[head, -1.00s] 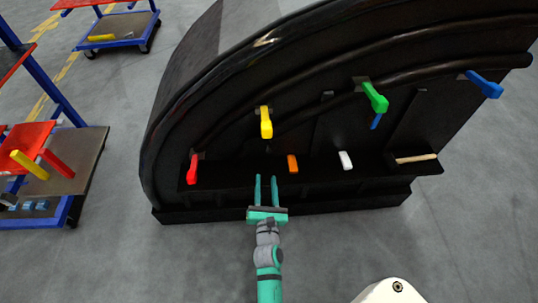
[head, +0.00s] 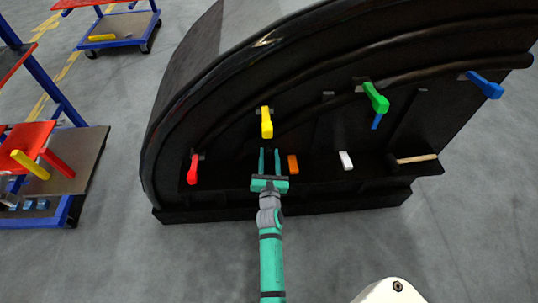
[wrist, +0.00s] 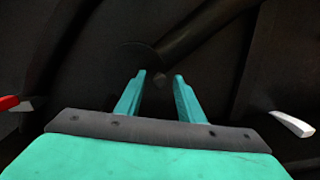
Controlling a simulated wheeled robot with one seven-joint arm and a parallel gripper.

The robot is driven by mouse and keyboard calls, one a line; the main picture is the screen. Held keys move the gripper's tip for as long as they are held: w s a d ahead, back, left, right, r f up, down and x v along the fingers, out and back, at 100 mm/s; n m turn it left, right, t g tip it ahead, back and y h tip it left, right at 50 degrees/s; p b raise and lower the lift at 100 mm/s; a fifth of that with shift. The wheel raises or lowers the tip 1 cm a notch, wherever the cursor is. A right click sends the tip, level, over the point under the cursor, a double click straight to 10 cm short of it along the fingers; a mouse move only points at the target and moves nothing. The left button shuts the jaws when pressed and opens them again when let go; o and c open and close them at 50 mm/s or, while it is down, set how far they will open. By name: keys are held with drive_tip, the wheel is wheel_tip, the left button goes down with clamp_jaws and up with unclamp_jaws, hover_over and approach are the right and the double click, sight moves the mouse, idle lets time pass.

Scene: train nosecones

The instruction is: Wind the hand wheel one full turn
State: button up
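No hand wheel can be made out for certain. In the wrist view a dark round shape (wrist: 137,54) shows faintly on the black panel, just beyond my fingertips. A small dark knob-like bump sits between the tips. It may be part of the hand wheel, but the black-on-black surface hides its form. My gripper (head: 270,155) is open, with two green fingers apart and nothing seen between them. It points at the black nosecone (head: 225,135), below the yellow handle (head: 266,122) and left of the orange handle (head: 292,165). The gripper also shows in the wrist view (wrist: 159,77).
A red handle (head: 193,168) is left of my gripper. A white handle (head: 346,160), a green handle (head: 375,97), a blue handle (head: 484,85) and a wooden-handled tool (head: 415,159) are to the right. A blue-framed cart (head: 70,195) stands left. Grey floor in front is clear.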

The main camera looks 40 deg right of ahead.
drive_tip(key=shift+w+d, duration=0.2)
clamp_jaws()
drive_tip(key=shift+f+m, duration=0.1)
drive_tip(key=shift+m, duration=0.2)
